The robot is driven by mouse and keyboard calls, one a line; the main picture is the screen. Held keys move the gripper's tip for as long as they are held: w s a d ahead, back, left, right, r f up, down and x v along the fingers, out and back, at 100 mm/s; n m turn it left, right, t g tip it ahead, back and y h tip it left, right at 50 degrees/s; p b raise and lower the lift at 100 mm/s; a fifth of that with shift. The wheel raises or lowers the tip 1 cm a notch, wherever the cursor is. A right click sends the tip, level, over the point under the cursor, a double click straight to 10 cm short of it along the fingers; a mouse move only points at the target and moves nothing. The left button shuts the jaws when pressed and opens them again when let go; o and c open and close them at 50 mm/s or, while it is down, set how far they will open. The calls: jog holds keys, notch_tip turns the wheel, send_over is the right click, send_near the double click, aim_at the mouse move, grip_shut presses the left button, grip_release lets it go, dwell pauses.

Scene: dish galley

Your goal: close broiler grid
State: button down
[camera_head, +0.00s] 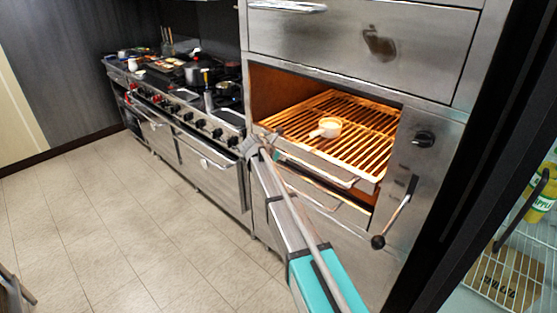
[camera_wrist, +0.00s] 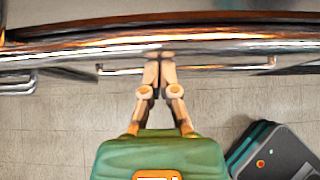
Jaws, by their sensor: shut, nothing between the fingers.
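The broiler grid (camera_head: 352,140) is a rack of orange-lit bars in the open broiler compartment. Its front edge and front bar (camera_head: 318,172) stick out a little from the opening. A small light-coloured pan with a handle (camera_head: 328,128) rests on the grid. My gripper (camera_head: 254,142) is at the left front of the grid in the head view. In the wrist view my gripper (camera_wrist: 160,62) has its fingertips together and empty, right at a shiny horizontal metal bar (camera_wrist: 90,47). I cannot tell whether they touch it.
A lever with a dark knob (camera_head: 378,241) juts out right of the broiler, below a black dial (camera_head: 423,138). A range (camera_head: 190,115) with pots stands to the left. A wire shelf with a yellow bottle (camera_head: 543,195) is at the right. The tiled floor (camera_head: 110,225) is clear.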

jog(key=shift+w+d+r, duration=0.1)
jog(key=shift+w+d, duration=0.1)
jog(key=shift+w, duration=0.1)
jog(key=shift+s+a, duration=0.1)
jog(key=shift+a, duration=0.1)
jog(key=s+a+r+p, duration=0.5)
jog(key=s+a, duration=0.3)
jog(key=shift+s+a+r+p, duration=0.2)
jog(key=shift+s+p, duration=0.05)
jog(key=shift+p, duration=0.05)
dwell(0.5)
dwell(0.3)
